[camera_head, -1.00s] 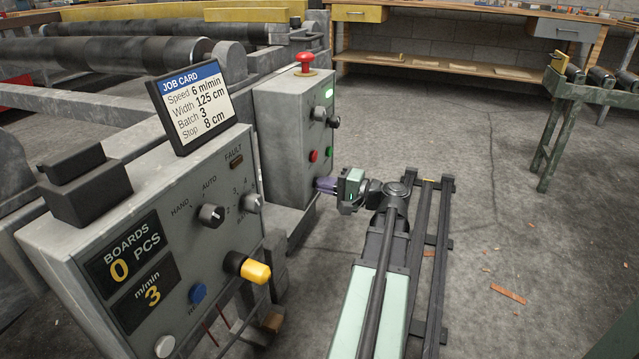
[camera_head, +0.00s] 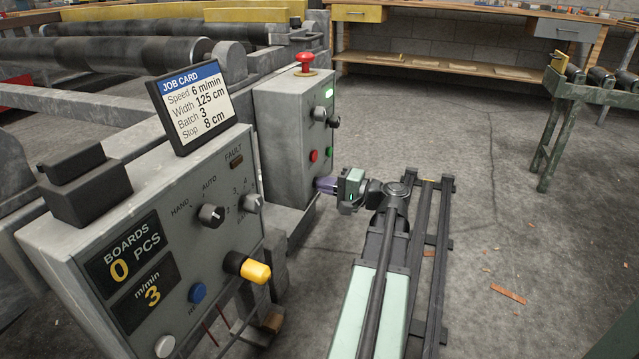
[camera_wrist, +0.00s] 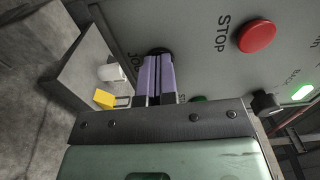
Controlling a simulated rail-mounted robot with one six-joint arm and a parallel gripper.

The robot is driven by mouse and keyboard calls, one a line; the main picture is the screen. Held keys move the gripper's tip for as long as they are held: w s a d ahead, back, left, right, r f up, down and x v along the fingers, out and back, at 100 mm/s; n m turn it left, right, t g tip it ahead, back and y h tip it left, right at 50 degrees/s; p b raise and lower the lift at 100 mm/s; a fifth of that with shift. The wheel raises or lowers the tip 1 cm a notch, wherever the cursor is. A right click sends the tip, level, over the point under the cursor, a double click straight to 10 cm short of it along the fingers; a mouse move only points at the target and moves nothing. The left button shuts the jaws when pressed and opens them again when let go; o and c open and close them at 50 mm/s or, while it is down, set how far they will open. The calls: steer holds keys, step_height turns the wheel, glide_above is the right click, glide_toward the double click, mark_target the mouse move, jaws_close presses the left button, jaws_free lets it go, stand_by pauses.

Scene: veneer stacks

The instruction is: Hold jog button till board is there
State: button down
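In the wrist view, a dark round button (camera_wrist: 157,52) sits on the grey panel beside a partly covered label that seems to read JOG. My gripper's two purple fingers (camera_wrist: 158,62) are together with nothing between them. Their tips are at the button and cover most of it; they look in contact, but how far it is pressed I cannot tell. In the head view my gripper (camera_head: 325,184) reaches the lower part of the rear control box (camera_head: 283,135), and the button is hidden there. I see no board on the visible rollers (camera_head: 125,52).
A red STOP button (camera_wrist: 257,36) and a partly hidden green button (camera_wrist: 199,99) are close to my gripper. A red mushroom button (camera_head: 305,62) tops the box. The front console (camera_head: 150,215) shows BOARDS 0 and m/min 3; its job card (camera_head: 192,105) reads Speed 6 m/min, Batch 3.

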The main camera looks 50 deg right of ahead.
stand_by(0.5)
steer(key=v, duration=0.7)
